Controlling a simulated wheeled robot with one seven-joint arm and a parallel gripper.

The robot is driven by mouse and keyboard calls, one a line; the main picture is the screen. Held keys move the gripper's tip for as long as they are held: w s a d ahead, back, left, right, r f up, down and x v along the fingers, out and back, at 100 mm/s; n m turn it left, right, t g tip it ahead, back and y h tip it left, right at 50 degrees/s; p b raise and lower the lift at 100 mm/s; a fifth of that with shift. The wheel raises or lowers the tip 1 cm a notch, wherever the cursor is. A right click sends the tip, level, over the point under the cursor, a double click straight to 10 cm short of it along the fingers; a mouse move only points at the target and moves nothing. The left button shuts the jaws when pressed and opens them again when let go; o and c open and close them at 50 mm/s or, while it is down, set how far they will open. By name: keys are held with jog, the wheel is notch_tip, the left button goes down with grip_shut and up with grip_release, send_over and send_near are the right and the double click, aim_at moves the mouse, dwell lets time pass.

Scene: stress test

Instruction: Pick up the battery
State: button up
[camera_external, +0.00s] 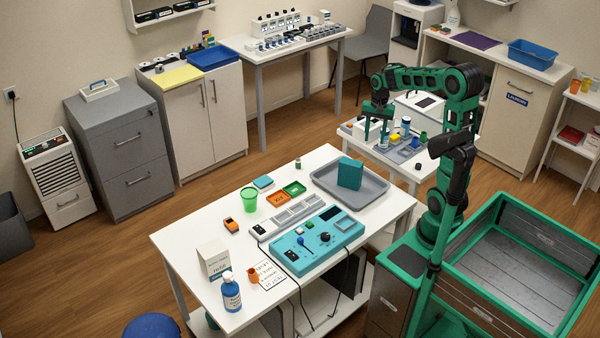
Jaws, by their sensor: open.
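I cannot pick out the battery for certain at this size. A small dark, greenish upright cylinder (298,163) at the back edge of the front white table might be it. Another small dark object (390,165) lies near the front edge of the small white table. My gripper (376,137) points down over the left part of that small table, with its two fingers apart and nothing seen between them. It is well away from the upright cylinder. The height of the fingertips above the small table is hard to tell.
The small table holds a grey tray (388,154), a blue-capped bottle (406,127), a yellow block (394,138) and a green cup (424,136). The front table (185,240) carries a teal box (350,174) in a tray, a green cup (249,199) and a turquoise control panel (340,240).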

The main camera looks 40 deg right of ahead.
jog(key=w+a+f+m+y, duration=0.25)
jog(key=w+a, duration=0.55)
jog(key=w, duration=0.6)
jog(key=m+y, duration=0.2)
jog(key=m, duration=0.2)
send_near(298, 159)
jog(key=x, duration=0.5)
jog(key=shift+a+f, duration=0.15)
jog(key=shift+f, duration=0.1)
jog(key=shift+d+x, duration=0.2)
jog(key=shift+x, duration=1.1)
jog(key=shift+d+x, duration=0.2)
jog(key=shift+x, duration=1.15)
jog(key=shift+w+f, duration=0.1)
grip_shut()
